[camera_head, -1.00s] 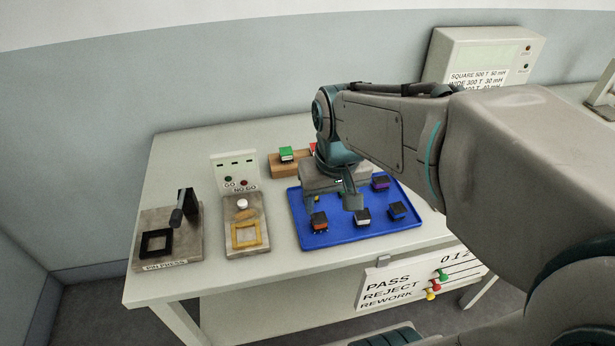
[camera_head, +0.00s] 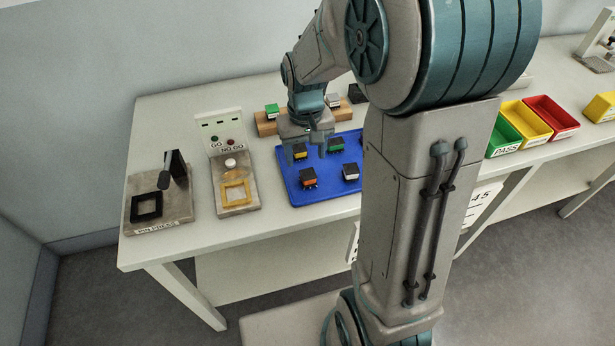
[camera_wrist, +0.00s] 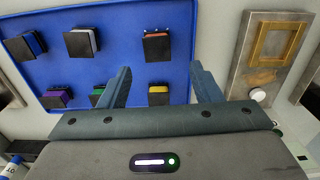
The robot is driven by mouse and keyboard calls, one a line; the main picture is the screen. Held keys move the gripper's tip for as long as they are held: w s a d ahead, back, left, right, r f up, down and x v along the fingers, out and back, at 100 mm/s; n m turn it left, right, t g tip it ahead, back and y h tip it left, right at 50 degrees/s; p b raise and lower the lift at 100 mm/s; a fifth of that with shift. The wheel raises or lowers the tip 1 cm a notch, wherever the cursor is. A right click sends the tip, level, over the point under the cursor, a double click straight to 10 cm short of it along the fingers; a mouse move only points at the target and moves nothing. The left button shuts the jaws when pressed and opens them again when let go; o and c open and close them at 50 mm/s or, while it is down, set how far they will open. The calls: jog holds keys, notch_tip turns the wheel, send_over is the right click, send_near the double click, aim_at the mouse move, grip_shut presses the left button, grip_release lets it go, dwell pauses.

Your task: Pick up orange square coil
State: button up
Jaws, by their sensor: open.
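The orange coil (camera_head: 309,178) is a black block with an orange band at the front left of the blue tray (camera_head: 283,175). In the wrist view the orange coil (camera_wrist: 157,45) lies beyond the fingertips, roughly between their lines. My gripper (camera_head: 308,147) is open and empty above the back left of the tray. It also shows in the wrist view (camera_wrist: 160,72), with its fingers spread either side of the yellow coil (camera_wrist: 158,93). The orange coil is apart from both fingers.
White (camera_wrist: 82,42), blue (camera_wrist: 35,42), green (camera_wrist: 98,92) and purple (camera_wrist: 57,97) coils share the tray. The GO/NO GO gauge (camera_head: 222,140) and pin press (camera_head: 160,205) stand left. A wooden block (camera_head: 268,124) is behind. My arm hides the tray's right side.

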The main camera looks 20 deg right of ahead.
aim_at(308, 174)
jog(key=f, duration=0.4)
jog(key=shift+s+d+f, duration=0.15)
jog(key=shift+s+f, duration=0.2)
jog(key=shift+s, duration=0.05)
jog(key=shift+f, duration=0.55)
jog(key=c, duration=1.1)
